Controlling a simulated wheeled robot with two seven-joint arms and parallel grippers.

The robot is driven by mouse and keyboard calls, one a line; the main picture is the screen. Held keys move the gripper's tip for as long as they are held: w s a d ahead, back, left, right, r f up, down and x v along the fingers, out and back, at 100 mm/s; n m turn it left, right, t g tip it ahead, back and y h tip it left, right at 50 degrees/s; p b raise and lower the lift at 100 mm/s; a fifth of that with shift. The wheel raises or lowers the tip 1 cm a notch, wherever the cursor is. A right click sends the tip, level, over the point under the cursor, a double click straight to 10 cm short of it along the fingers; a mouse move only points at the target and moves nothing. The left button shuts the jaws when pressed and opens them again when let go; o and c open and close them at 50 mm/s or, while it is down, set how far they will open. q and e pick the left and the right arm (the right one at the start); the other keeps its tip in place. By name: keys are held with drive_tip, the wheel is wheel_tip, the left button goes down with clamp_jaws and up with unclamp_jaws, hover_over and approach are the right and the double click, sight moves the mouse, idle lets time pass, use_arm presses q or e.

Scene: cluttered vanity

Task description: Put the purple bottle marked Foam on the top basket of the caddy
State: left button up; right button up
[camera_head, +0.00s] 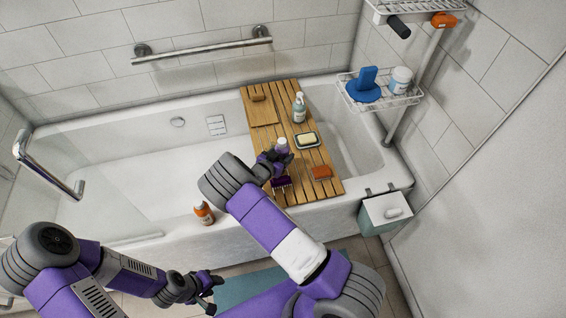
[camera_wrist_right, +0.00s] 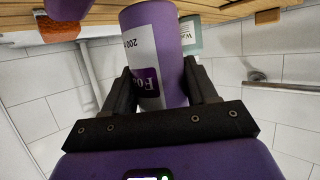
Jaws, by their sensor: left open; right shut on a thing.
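The purple bottle (camera_head: 283,144) with a pale top is in my right gripper (camera_head: 275,158), over the wooden bath board. In the right wrist view, my right gripper (camera_wrist_right: 163,92) is shut on the bottle (camera_wrist_right: 172,50); its white label shows "Fo" and "200" upside down, and the rest is turned away. The caddy's top basket (camera_head: 408,10) is a white wire rack at the upper right, partly cut off by the frame. My left gripper (camera_head: 205,288) is open, low in front of the tub, away from the bottle.
The caddy's lower basket (camera_head: 352,98) holds a blue item (camera_head: 366,80) and a white jar (camera_head: 401,78). The board (camera_head: 268,132) carries a pump bottle (camera_head: 299,108), a soap dish (camera_head: 307,141), an orange-brown block (camera_head: 321,172) and a dark purple item (camera_head: 281,182).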

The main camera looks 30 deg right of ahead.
wheel_tip(320, 180, down, 4)
drive_tip(key=shift+r+b, duration=0.1)
drive_tip(key=shift+b, duration=0.5)
drive_tip(key=shift+r, duration=0.15)
drive_tip(key=shift+f, duration=0.25)
drive_tip(key=o, duration=1.2)
drive_tip(key=shift+r, duration=0.1)
